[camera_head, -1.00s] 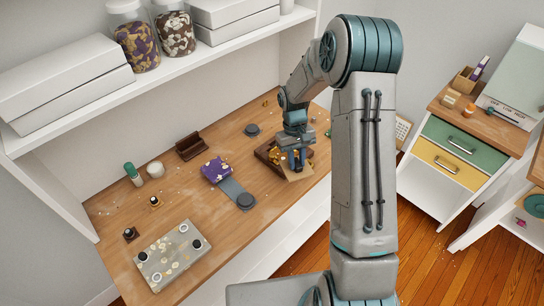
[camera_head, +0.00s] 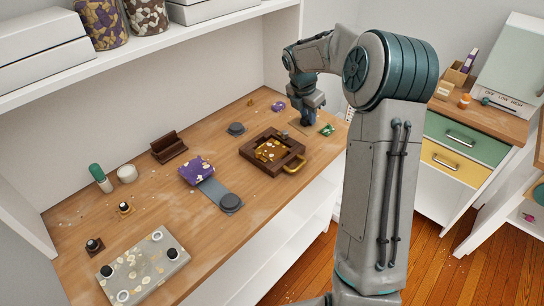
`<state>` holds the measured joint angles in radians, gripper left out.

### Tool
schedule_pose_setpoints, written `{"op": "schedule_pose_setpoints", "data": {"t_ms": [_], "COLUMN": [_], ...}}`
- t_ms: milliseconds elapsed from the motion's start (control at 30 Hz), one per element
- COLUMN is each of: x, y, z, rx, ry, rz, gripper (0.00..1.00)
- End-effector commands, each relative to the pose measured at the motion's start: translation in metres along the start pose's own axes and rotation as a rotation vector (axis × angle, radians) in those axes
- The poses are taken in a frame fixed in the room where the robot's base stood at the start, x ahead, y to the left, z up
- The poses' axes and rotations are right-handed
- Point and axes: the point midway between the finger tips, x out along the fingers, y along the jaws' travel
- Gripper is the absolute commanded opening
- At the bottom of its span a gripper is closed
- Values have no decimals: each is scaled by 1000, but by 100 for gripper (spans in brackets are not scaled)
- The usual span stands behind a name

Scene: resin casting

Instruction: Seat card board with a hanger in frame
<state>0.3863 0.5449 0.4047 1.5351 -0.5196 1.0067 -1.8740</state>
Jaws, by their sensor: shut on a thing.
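A dark brown wooden frame (camera_head: 259,165) lies on the workbench, right of the middle. Amber-gold contents (camera_head: 271,150) with pale bits show inside it. No tan card board can be picked out now.
A small purple item (camera_head: 278,106) and a green item (camera_head: 327,129) lie close to my gripper.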

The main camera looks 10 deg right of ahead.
Motion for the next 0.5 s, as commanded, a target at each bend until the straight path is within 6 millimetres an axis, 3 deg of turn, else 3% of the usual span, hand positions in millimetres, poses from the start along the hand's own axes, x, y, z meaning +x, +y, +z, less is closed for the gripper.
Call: {"op": "schedule_pose_setpoints", "data": {"t_ms": [233,500], "x": [1,21], "y": [4,40], "z": [4,-46], "rx": [-109,-118], "ry": [1,4], "rz": [29,28], "gripper": [0,0]}}
